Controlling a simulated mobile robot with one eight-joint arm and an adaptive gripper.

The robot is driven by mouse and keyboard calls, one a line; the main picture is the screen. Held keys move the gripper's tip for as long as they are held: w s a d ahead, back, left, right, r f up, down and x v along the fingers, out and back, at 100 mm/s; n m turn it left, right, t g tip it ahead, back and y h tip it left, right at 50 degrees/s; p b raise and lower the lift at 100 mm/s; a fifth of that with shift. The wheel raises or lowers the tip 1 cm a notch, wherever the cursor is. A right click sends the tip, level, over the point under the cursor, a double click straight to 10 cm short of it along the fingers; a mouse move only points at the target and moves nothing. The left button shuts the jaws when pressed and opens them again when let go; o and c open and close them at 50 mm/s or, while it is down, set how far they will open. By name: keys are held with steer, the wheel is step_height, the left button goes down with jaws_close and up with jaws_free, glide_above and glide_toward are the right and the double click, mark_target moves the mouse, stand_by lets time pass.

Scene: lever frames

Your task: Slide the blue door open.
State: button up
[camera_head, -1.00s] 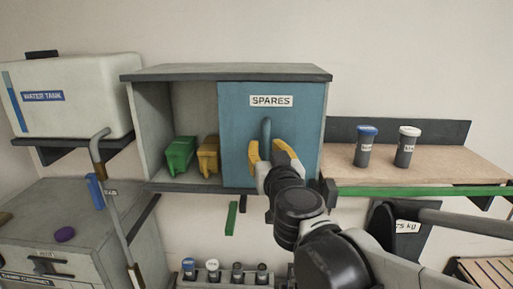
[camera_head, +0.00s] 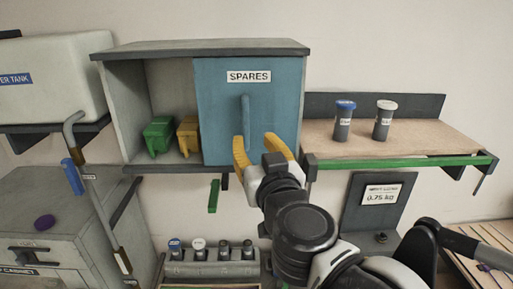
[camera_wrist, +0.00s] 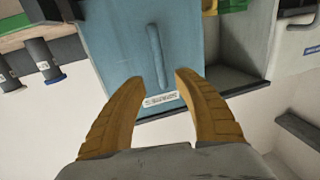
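The blue door (camera_head: 221,105), labelled SPARES, covers the right part of the grey cabinet (camera_head: 118,106); the left part is open. Its upright blue handle (camera_head: 245,112) is near the middle of the door. My gripper (camera_head: 256,142) is open in front of the door, its yellow fingers near the handle's lower end in the head view. In the wrist view, the scene appears upside down; the door (camera_wrist: 115,60) and handle (camera_wrist: 157,50) lie beyond the open fingertips (camera_wrist: 160,77). The fingers are not closed on the handle; its gap from them is hard to judge.
A green bin (camera_head: 158,136) and a yellow bin (camera_head: 188,138) stand in the cabinet's open left part. A shelf (camera_head: 420,138) on the right holds two capped bottles. A rack (camera_head: 210,270) of bottles is below. A bent pipe (camera_head: 98,200) stands at left.

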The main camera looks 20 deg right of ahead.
steer(key=shift+s+a, duration=0.15)
steer(key=shift+s, duration=1)
steer(key=s+d+f+m+g+h+b, duration=0.1)
steer(key=s+d+f+g+b, duration=0.15)
steer(key=f+b, duration=1.15)
steer(key=s+d+f+g+h+b, duration=0.1)
steer(key=d+f+g+b, duration=0.5)
steer(key=f, duration=1.4)
steer(key=s+a+f+n+y+b, duration=0.1)
steer(key=a+f+b, duration=0.1)
steer(key=f+b, duration=0.3)
steer(key=s+a+f+n+g+y+b, duration=0.1)
steer(key=f+b, duration=0.4)
steer(key=f, duration=0.5)
steer(key=s+a+f+g+y+b, duration=0.1)
steer(key=s+a+f+y+b, duration=0.1)
steer(key=a+f+b, duration=0.3)
step_height(320, 180, down, 3)
steer(key=shift+s+f+n+y+b, duration=0.15)
steer(key=shift+s+n+y+b, duration=0.15)
steer(key=shift+n+y+b, duration=0.15)
